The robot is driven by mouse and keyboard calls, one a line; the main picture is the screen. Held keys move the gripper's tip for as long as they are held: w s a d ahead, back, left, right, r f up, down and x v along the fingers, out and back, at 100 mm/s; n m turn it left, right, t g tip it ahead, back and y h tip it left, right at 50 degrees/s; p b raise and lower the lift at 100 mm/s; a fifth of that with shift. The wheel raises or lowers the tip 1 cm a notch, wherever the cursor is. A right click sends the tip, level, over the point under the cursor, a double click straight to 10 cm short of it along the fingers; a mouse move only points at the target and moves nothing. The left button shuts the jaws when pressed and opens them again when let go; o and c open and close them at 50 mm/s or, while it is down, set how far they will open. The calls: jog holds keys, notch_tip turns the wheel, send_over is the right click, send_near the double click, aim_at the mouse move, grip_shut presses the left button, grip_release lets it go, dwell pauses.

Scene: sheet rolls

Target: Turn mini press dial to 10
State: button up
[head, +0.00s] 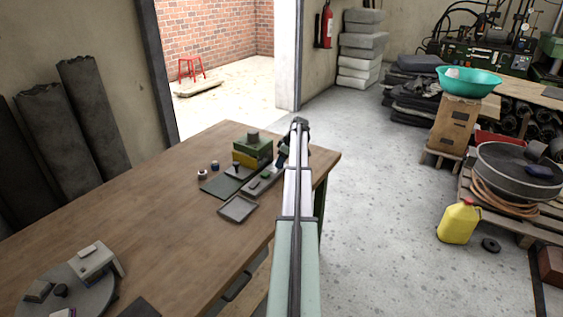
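A small green and yellow machine (253,151), which looks like the mini press, stands near the far right end of the wooden table. A grey-green round knob sits on its top. A small black knob (236,166) stands in front of it. I cannot tell which part is the dial, and no numbers are readable. A narrow grey panel (262,183) with a green spot lies in front of the press. My gripper (281,160) is just right of the press, beyond the panel, partly hidden by my arm. Its fingers are too small to show whether they are open.
A flat grey tray (238,208) and a dark mat (220,186) lie before the press. Two small round pieces (203,174) lie left of it. A round grey plate (70,296) holding a box is at the lower left. The table's middle (150,225) is clear.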

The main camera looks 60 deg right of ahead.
jog(key=c, duration=0.6)
jog(key=shift+a+m, duration=0.1)
jog(key=shift+m, duration=0.3)
jog(key=shift+a+m+h, duration=0.1)
jog(key=shift+m+h, duration=0.4)
jog(key=shift+m, duration=0.4)
jog(key=m+h, duration=0.1)
jog(key=m, duration=0.2)
jog(key=shift+a+m, duration=0.1)
jog(key=shift+m, duration=0.3)
jog(key=m+h, duration=0.1)
jog(key=m, duration=0.2)
jog(key=m+g+h, duration=0.1)
jog(key=m, duration=0.2)
jog(key=shift+w+a+g, duration=0.1)
jog(key=shift+a+g, duration=0.05)
jog(key=shift+g, duration=0.15)
jog(key=m+g, duration=0.1)
jog(key=m, duration=0.1)
jog(key=m+h, duration=0.1)
jog(key=m, duration=0.2)
jog(key=shift+w+m+g, duration=0.15)
jog(key=shift+m+g, duration=0.15)
jog(key=shift+g, duration=0.1)
